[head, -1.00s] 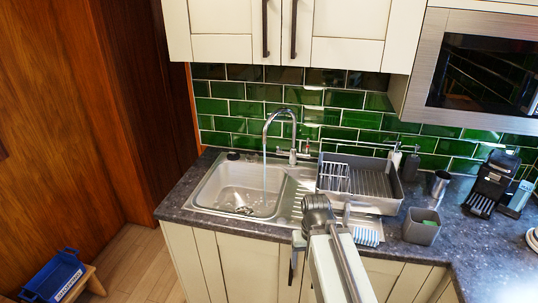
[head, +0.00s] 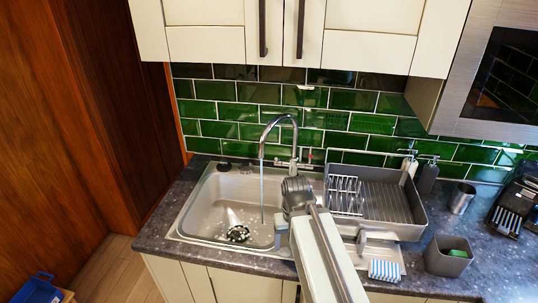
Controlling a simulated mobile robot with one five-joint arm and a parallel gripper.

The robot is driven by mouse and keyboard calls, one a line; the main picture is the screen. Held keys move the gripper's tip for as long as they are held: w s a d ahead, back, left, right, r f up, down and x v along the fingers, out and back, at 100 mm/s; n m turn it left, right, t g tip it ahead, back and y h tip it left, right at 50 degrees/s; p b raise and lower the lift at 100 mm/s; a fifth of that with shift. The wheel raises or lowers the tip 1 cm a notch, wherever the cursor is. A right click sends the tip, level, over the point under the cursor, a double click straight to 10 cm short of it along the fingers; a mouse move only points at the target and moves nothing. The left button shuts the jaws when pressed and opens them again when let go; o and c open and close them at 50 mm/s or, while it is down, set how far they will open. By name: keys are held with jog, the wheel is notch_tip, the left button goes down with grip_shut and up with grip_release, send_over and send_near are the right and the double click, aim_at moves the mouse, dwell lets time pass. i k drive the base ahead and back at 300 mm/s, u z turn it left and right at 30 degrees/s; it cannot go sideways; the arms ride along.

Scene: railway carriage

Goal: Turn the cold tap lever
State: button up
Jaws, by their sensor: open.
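The chrome tap (head: 293,150) stands behind the sink (head: 205,205), its spout curved over the basin. A thin stream of water falls from the spout. A lever with a red mark (head: 309,157) shows at the right end of the tap body. The left end (head: 277,163) also shows, but it is too small to make out a cold mark or its lever's angle. My gripper (head: 297,188) is at the end of my arm, in front of the tap and over the sink's right edge in this view. It is open and holds nothing that I can see; its fingertips are hard to make out.
A grey dish rack (head: 405,205) stands close to the right of my arm. A striped sponge (head: 384,270), a grey caddy (head: 447,256) and a metal cup (head: 462,197) are farther right. Cupboards (head: 205,35) hang above. A blue crate (head: 35,288) is at lower left.

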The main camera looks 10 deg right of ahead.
aim_at(277, 161)
jog(key=u, duration=0.05)
jog(key=i, duration=0.2)
jog(key=z, duration=0.05)
jog(key=k, duration=1.3)
jog(key=u, duration=0.4)
jog(key=i, duration=0.95)
jog(key=u, duration=0.85)
jog(key=i, duration=0.95)
jog(key=z, duration=0.05)
